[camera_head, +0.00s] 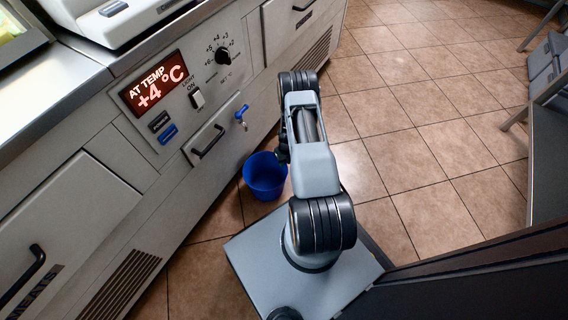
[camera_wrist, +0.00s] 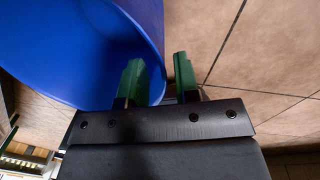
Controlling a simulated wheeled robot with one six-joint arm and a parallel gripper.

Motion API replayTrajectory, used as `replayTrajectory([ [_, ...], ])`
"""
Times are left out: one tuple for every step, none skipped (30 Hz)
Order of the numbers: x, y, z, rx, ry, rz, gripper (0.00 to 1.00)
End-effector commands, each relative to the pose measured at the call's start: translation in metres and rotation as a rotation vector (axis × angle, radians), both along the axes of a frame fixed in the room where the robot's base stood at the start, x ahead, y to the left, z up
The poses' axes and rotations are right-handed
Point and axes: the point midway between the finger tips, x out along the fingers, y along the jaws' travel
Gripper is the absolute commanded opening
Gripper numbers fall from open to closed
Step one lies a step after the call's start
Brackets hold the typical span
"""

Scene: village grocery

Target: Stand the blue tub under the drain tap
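The blue tub (camera_head: 264,178) is upright on the tiled floor, close to the counter front. The drain tap (camera_head: 242,117), with a blue handle, sticks out of the counter front above the tub and slightly left of it in the head view. I cannot tell whether it is directly over the opening. In the wrist view the tub (camera_wrist: 75,40) fills the upper left. My gripper (camera_wrist: 160,80) is open, its green fingers on either side of the tub's wall: left finger over the inside, right finger outside with a gap. The arm mostly hides my gripper in the head view.
The counter (camera_head: 90,195) runs along the left, with a drawer handle (camera_head: 208,141), a red temperature display (camera_head: 155,85) and a dial (camera_head: 222,56). Open tiled floor (camera_head: 420,110) lies to the right. A grey crate (camera_head: 545,65) and dark shelving stand at the right edge.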

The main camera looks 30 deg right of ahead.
Motion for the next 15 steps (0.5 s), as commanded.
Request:
replayTrajectory([
  [0.0, -0.002, 0.017, -0.001, -0.002, 0.0, 0.29],
  [0.0, -0.002, 0.022, -0.001, -0.001, 0.0, 0.29],
  [0.0, -0.003, 0.03, -0.001, -0.001, 0.001, 0.29],
  [0.0, -0.004, 0.035, -0.001, -0.001, 0.001, 0.29],
  [0.0, -0.004, 0.04, 0.0, 0.0, 0.001, 0.29],
  [0.0, -0.005, 0.047, 0.0, -0.001, 0.001, 0.29],
  [0.0, -0.005, 0.051, 0.0, -0.001, 0.0, 0.29],
  [-0.001, -0.005, 0.055, 0.0, 0.0, 0.0, 0.29],
  [-0.001, -0.006, 0.06, 0.0, 0.001, 0.0, 0.29],
  [-0.001, -0.006, 0.064, 0.0, 0.0, 0.0, 0.29],
  [-0.001, -0.007, 0.067, 0.0, 0.0, 0.0, 0.29],
  [-0.001, -0.007, 0.07, 0.0, 0.0, 0.0, 0.29],
  [-0.001, -0.008, 0.072, 0.0, 0.001, 0.0, 0.29],
  [-0.001, -0.008, 0.074, 0.0, 0.001, 0.001, 0.29],
  [-0.001, -0.008, 0.076, 0.0, 0.001, 0.001, 0.29],
])
